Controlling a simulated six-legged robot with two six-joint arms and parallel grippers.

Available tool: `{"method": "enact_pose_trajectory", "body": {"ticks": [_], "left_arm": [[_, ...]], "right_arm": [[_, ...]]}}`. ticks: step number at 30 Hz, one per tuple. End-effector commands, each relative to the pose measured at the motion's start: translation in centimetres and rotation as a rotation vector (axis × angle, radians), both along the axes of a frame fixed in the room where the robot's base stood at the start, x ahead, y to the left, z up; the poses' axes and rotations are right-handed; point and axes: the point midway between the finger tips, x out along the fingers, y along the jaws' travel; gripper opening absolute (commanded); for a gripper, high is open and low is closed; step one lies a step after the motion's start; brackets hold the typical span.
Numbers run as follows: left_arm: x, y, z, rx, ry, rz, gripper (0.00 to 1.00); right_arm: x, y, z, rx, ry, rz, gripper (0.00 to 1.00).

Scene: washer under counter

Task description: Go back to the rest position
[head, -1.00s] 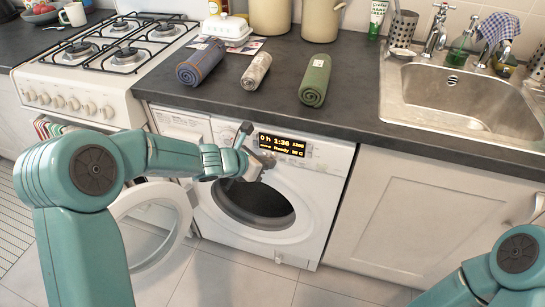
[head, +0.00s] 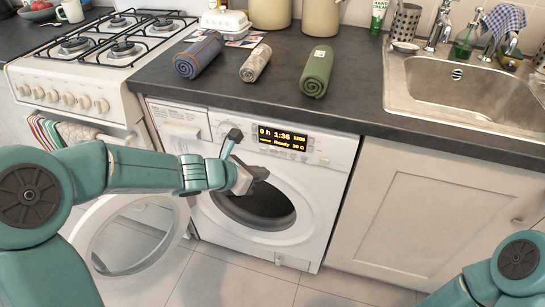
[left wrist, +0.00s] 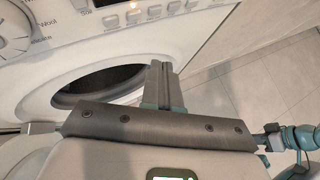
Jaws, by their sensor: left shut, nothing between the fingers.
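My left gripper (head: 264,173) is in front of the washer (head: 325,195), by the upper rim of its dark round opening. Its fingers are shut and empty; they also show closed together in the left wrist view (left wrist: 160,82). I cannot tell whether the fingertips touch the washer. The round washer door (head: 86,238) stands open to the left, partly hidden behind my left arm. My right gripper is out of view; only part of my right arm shows at the lower right.
Three rolled towels, blue (head: 198,55), patterned (head: 256,63) and green (head: 317,72), lie on the dark counter (head: 230,88) above. A gas stove (head: 85,85) is at left, a sink (head: 465,90) at right. The tiled floor (head: 230,275) before the washer is clear.

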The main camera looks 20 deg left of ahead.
Motion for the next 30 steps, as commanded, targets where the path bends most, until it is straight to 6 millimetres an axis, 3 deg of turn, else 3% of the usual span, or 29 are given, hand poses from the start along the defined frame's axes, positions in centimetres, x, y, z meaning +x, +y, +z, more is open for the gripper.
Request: {"method": "enact_pose_trajectory", "body": {"ticks": [6, 20, 23, 25, 28, 30], "left_arm": [[-1.5, 0.0, 0.0, -0.001, 0.0, 0.001, 0.0], [-1.5, 0.1, -0.2, -0.001, 0.005, 0.001, 0.0], [-1.8, -0.4, -2.7, -0.006, 0.06, -0.008, 0.0], [-3.0, -1.4, -6.3, -0.007, 0.138, -0.04, 0.0], [-7.1, -3.1, -12.7, 0.071, 0.264, -0.187, 0.0], [-11.0, -3.9, -17.3, 0.177, 0.331, -0.357, 0.0]], "right_arm": [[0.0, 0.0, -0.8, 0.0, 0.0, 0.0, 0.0], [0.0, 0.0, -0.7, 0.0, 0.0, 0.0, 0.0], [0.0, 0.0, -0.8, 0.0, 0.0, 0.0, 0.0], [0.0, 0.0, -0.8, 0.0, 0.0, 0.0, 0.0], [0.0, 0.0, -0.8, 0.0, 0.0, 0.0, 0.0], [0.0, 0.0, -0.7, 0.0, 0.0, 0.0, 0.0]]}}
